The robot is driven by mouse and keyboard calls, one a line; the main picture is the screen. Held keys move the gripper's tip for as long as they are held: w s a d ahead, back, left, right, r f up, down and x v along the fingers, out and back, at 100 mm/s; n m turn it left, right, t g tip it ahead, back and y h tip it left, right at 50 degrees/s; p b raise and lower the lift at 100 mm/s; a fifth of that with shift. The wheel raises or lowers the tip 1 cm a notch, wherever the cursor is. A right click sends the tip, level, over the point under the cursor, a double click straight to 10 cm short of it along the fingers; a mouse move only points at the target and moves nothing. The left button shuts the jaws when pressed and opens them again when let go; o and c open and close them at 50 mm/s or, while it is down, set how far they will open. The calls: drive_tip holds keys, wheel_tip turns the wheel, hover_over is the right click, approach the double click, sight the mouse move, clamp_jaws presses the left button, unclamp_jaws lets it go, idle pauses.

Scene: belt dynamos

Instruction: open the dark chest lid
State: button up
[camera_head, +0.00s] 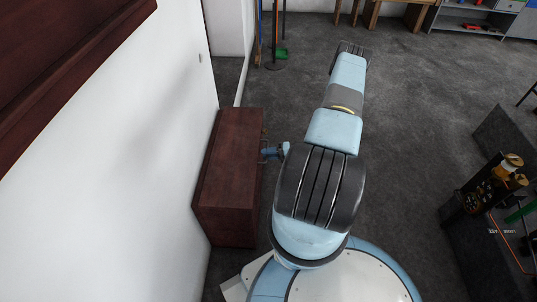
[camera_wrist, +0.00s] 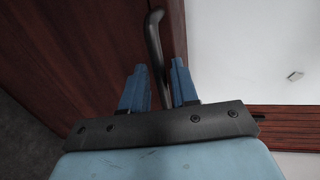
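The dark red-brown wooden chest (camera_head: 230,180) stands against the white wall at the left in the head view, its lid down. In the wrist view the chest's wood (camera_wrist: 80,45) fills the upper left. A dark curved metal handle (camera_wrist: 155,35) sticks out from it. My gripper (camera_head: 267,152) is at the chest's right-hand side in the head view. In the wrist view my gripper (camera_wrist: 160,82) has its two blue fingers apart, with the handle running between them. A narrow gap shows beside the handle, and I cannot tell whether either finger touches it. The handle's lower end is hidden behind the gripper.
A dark wooden frame (camera_head: 60,60) hangs on the white wall above the chest. Tools (camera_head: 275,50) stand by the wall beyond it. A dark bench with machine parts (camera_head: 490,185) is at the right. Grey floor between is clear.

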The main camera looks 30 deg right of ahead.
drive_tip(key=shift+w+a, duration=0.15)
clamp_jaws()
idle(0.4)
drive_tip(key=shift+d, duration=0.25)
